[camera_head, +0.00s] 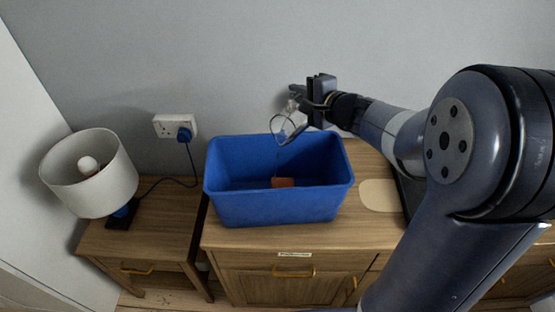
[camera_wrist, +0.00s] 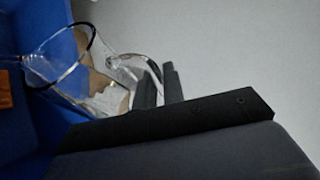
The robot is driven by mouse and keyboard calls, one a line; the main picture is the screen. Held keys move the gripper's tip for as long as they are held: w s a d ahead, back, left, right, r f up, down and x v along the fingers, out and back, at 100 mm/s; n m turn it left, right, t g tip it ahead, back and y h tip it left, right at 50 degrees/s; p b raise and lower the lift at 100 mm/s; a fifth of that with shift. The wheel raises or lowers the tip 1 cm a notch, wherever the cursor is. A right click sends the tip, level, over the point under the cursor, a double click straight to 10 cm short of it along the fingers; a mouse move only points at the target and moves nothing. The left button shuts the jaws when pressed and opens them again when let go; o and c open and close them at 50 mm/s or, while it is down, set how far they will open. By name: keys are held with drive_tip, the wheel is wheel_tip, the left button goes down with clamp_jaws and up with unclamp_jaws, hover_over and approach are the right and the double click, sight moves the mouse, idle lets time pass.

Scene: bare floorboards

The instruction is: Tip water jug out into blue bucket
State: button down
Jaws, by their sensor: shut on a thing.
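The water jug is clear (camera_head: 288,126) and tilted, with its round mouth facing down and left over the blue bucket (camera_head: 280,211). In the wrist view the jug (camera_wrist: 100,85) shows its dark-edged rim at the upper left and its curved handle towards my fingers. My gripper (camera_head: 308,92) is shut on the jug at its handle side, above the bucket's back edge; its dark fingers also show in the wrist view (camera_wrist: 158,88). A thin line runs from the jug's mouth down into the bucket. How much water is in the jug cannot be told.
A small orange-brown block (camera_head: 283,182) is inside the bucket. The bucket stands on a wooden cabinet (camera_head: 237,237). A pale rounded board (camera_head: 380,196) lies to its right. A white lamp (camera_head: 90,185) stands on a lower side table at left, its blue cable running to a wall socket (camera_head: 170,126).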

sight(290, 101)
drive_tip(key=shift+s+a+f+n+t+b, duration=0.2)
drive_tip(key=shift+s+n+b, duration=0.15)
drive_tip(key=shift+b, duration=1.1)
drive_tip(key=shift+s+a+f+n+t+b, duration=0.1)
drive_tip(key=shift+s+a+n+t+b, duration=0.15)
drive_tip(key=shift+b, duration=1.2)
drive_tip(key=shift+s+a+r+n+t+b, duration=0.3)
drive_tip(key=shift+s+n+b, duration=0.15)
drive_tip(key=shift+b, duration=1.15)
drive_tip(key=shift+s+a+r+n+t+b, duration=0.15)
drive_tip(key=shift+s+a+r+n+b, duration=0.3)
drive_tip(key=shift+b, duration=1.1)
drive_tip(key=shift+s+d+f+b, duration=0.15)
drive_tip(key=shift+s+f+b, duration=0.05)
drive_tip(key=shift+f+b, duration=0.1)
drive_tip(key=shift+s+b, duration=0.1)
drive_tip(key=shift+b, duration=0.35)
drive_tip(key=shift+r+p, duration=0.35)
drive_tip(key=shift+p, duration=0.3)
drive_tip(key=shift+w+d+r+p, duration=0.2)
drive_tip(key=shift+w+p, duration=0.1)
drive_tip(key=shift+p, duration=0.8)
drive_tip(key=w+m+p, duration=0.1)
drive_tip(key=p, duration=0.3)
drive_tip(key=w+d+f+m+g+p, duration=0.1)
drive_tip(key=p, duration=0.3)
drive_tip(key=shift+w+d, duration=0.15)
drive_tip(key=shift+f, duration=0.25)
